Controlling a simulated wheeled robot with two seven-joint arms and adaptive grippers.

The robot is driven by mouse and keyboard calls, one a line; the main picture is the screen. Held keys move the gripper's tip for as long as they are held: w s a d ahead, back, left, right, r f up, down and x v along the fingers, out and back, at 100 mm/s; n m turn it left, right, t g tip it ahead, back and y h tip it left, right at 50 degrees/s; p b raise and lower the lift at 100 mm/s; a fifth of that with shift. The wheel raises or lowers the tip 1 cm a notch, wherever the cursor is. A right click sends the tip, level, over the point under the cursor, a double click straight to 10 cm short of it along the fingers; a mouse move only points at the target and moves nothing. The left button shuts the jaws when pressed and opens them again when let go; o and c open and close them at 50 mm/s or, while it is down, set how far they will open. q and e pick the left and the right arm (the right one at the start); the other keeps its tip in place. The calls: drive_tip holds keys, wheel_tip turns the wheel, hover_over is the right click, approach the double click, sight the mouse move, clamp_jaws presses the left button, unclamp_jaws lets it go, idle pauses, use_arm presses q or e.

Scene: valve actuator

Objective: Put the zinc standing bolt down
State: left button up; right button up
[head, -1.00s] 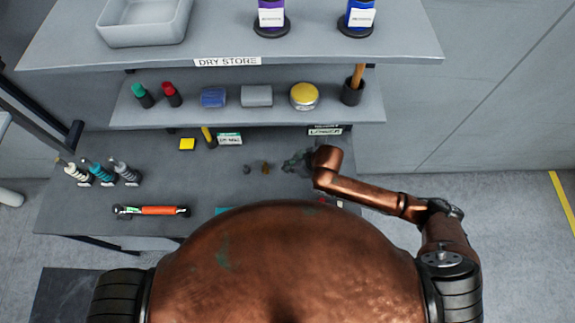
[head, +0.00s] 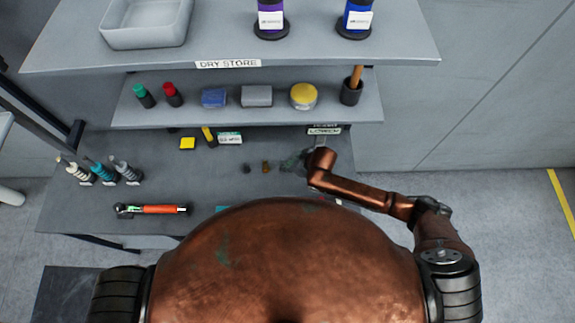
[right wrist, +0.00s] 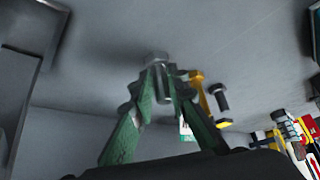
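My right gripper (head: 290,161) is low over the workbench, under the lower shelf. In the right wrist view its green fingers (right wrist: 162,82) are closed around the shank of the grey zinc bolt (right wrist: 155,58), with the hex head beyond the fingertips. I cannot tell whether the bolt touches the bench. A brass bolt (head: 265,166) and a dark bolt (head: 246,168) stand left of the gripper in the head view. The wrist view also shows the brass bolt (right wrist: 204,95) and the dark bolt (right wrist: 220,97) close beside the fingers. My left gripper is out of view.
A label (head: 324,130) is behind the gripper. My body hides the bench front.

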drive_tip(key=o, duration=0.4)
drive_tip(key=shift+c, duration=0.2)
drive_tip(key=shift+r, duration=0.15)
drive_tip(key=v, duration=1.2)
drive_tip(key=shift+b, duration=0.4)
idle(0.9)
